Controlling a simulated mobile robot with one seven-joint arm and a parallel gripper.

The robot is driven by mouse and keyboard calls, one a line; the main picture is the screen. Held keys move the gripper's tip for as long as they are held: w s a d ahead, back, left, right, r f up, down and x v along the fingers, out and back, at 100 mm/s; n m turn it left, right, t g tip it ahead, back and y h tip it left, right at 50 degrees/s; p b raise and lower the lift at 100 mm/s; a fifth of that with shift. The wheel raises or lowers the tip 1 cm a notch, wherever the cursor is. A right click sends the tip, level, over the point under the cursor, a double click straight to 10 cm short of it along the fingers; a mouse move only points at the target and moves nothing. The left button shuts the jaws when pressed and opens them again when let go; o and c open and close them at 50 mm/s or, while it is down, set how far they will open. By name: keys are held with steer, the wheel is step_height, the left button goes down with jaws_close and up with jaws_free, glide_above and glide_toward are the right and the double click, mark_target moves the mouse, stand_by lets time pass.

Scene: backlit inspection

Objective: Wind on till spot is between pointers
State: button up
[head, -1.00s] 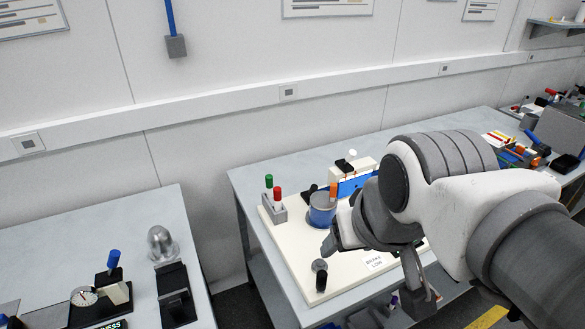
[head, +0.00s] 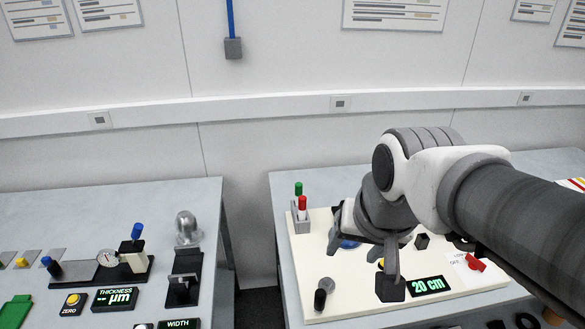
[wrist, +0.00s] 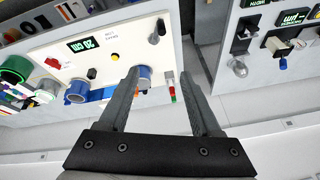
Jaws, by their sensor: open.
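A cream board (head: 345,308) on the right bench carries a "20 cm" display (head: 428,286), which shows upside down in the wrist view (wrist: 84,43). A blue reel (wrist: 144,78) stands by one fingertip in the wrist view; in the head view it is mostly hidden behind my gripper (head: 362,262). A second blue reel (wrist: 77,90) sits farther left. At the board's near corner is a black upright knob (head: 320,300) beside a grey round part (head: 327,285). My gripper (wrist: 158,67) is open and empty, above the board. I cannot make out the spot or the pointers.
A red switch (head: 475,262) is at right. The left bench (head: 80,215) holds gauges, including a thickness display (head: 115,299). A gap separates the benches.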

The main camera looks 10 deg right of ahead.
steer(key=w+f+m+g+b, duration=0.1)
steer(key=w+f+m+b, duration=0.2)
steer(key=f, duration=0.7)
steer(key=w+f+m+g+b, duration=0.2)
steer(key=w+f+m+b, duration=0.2)
steer(key=f, duration=0.6)
steer(key=w+f+m+g+b, duration=0.1)
steer(key=w+f+m+b, duration=0.2)
steer(key=f+m, duration=0.4)
steer(key=shift+w+d+f+g+b, duration=0.2)
steer(key=shift+f+b, duration=0.15)
steer(key=shift+f, duration=0.55)
steer(key=shift+w+d+f+g+b, duration=0.1)
steer(key=shift+w+f+b, duration=0.15)
steer(key=shift+f, duration=0.65)
steer(key=shift+r+p, duration=0.35)
steer(key=shift+r, duration=0.1)
steer(key=shift+c, duration=0.9)
jaws_close()
